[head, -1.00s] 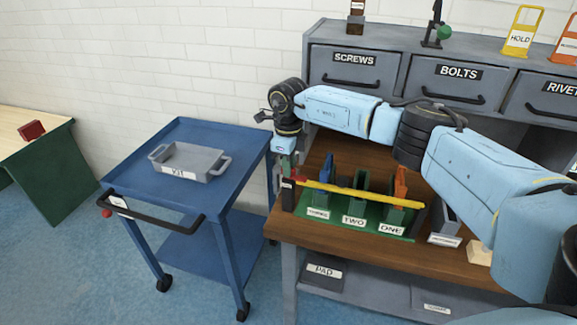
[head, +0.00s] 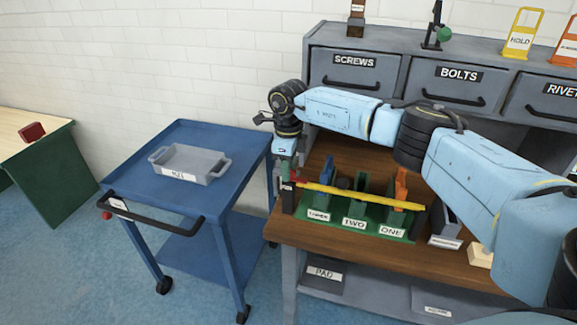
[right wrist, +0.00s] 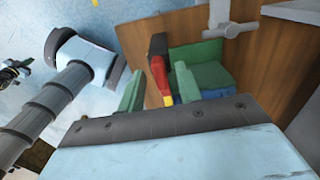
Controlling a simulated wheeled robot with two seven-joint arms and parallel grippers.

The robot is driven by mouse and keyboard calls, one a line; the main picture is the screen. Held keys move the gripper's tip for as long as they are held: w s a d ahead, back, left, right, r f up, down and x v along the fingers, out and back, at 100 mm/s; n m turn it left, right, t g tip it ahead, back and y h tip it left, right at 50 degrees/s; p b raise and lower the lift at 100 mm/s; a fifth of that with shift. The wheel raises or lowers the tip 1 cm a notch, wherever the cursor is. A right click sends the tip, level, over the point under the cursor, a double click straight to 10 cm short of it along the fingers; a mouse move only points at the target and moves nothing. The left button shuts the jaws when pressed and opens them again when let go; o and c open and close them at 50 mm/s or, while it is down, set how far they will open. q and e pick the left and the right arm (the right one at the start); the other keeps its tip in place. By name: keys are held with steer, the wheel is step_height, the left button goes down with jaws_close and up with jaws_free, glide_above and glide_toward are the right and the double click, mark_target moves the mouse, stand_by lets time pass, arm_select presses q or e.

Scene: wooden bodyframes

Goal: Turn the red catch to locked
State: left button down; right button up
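The red catch (right wrist: 158,76) shows in the right wrist view beside a black post and the yellow bar's end. In the head view it is mostly hidden by my right gripper (head: 286,170), at the left end of the yellow bar (head: 350,195). The bar runs across the front of a green rack (head: 352,223) labelled THREE, TWO and ONE. My right gripper (right wrist: 160,90) points down with its two green fingers apart, one on each side of the catch. I cannot tell whether they touch it.
Blue and orange pieces stand in the rack on the wooden bench (head: 455,262). Drawers (head: 352,75) rise behind. A blue cart (head: 185,135) with a grey tray (head: 190,162) stands left of the bench. A grey bin (head: 447,225) is right of the rack.

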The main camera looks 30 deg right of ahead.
steer(key=shift+r, duration=0.1)
step_height(320, 180, up, 13)
stand_by(0.5)
stand_by(0.3)
